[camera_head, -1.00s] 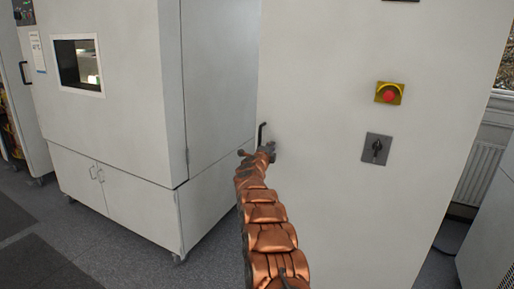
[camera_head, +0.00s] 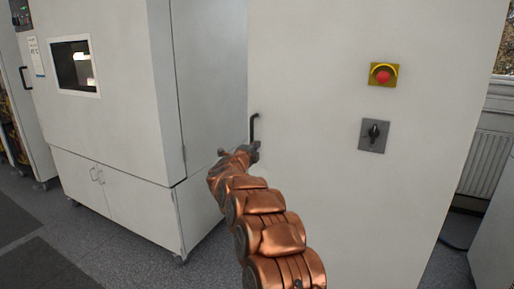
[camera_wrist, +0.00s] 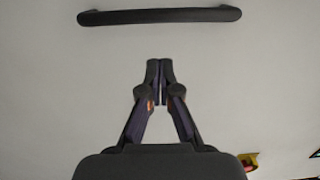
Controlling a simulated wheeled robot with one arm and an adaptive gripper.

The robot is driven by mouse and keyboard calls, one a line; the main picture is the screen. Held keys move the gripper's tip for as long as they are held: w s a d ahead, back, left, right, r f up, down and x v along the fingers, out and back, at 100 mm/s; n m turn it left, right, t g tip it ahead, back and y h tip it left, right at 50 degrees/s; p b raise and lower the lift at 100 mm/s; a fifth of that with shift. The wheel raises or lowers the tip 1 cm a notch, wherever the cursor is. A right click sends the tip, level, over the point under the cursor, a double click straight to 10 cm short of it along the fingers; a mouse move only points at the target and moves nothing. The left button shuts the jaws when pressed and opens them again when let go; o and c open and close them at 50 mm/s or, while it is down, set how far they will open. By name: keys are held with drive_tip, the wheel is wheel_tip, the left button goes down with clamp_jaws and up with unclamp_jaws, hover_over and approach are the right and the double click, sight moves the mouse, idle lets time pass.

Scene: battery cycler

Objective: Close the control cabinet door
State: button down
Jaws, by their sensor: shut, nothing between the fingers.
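The control cabinet door (camera_head: 315,110) is a large pale panel filling the right of the head view. A black bar handle (camera_head: 254,127) sits near its left edge. In the wrist view the handle (camera_wrist: 160,16) lies across the top, beyond my fingertips. My gripper (camera_head: 254,147) is at the door's left edge, just below the handle. In the wrist view my gripper (camera_wrist: 160,72) has its fingertips together and empty, in front of the pale door surface. I cannot tell whether the tips touch the door. The door's far edge and any gap behind it are hidden.
A red emergency stop button (camera_head: 383,75) on a yellow plate and a black rotary switch (camera_head: 374,133) are on the door. A white chamber cabinet (camera_head: 105,110) stands to the left. Grey floor (camera_head: 105,245) is clear in front of it. A radiator (camera_head: 487,150) is at right.

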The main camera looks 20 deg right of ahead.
drive_tip(key=s+a+r+n+y, duration=0.2)
drive_tip(key=s+a+n+y, duration=0.5)
drive_tip(key=a, duration=0.3)
drive_tip(key=s+a+r+n+y, duration=0.2)
drive_tip(key=s+a+n+y, duration=0.45)
drive_tip(key=a, duration=0.35)
drive_tip(key=s+a+f+n+g+y, duration=0.1)
drive_tip(key=s+f+n+g, duration=0.1)
drive_tip(key=s, duration=0.3)
drive_tip(key=s+a+f+n+g+y, duration=0.1)
drive_tip(key=s+f+n, duration=0.15)
drive_tip(key=s, duration=0.25)
drive_tip(key=s+d+f+n+g+h, duration=0.1)
drive_tip(key=s+d+f+g, duration=0.3)
drive_tip(key=s, duration=1.2)
drive_tip(key=s+d+f+n+g+h, duration=0.2)
drive_tip(key=s+d+f+n+g, duration=0.2)
drive_tip(key=s, duration=1.1)
drive_tip(key=s+d+f+n+g+h, duration=0.1)
drive_tip(key=s+d+f+g, duration=0.3)
drive_tip(key=s, duration=1.2)
drive_tip(key=shift+s+d+n+g, duration=0.3)
drive_tip(key=shift+d+n+g, duration=0.3)
drive_tip(key=shift+n, duration=0.1)
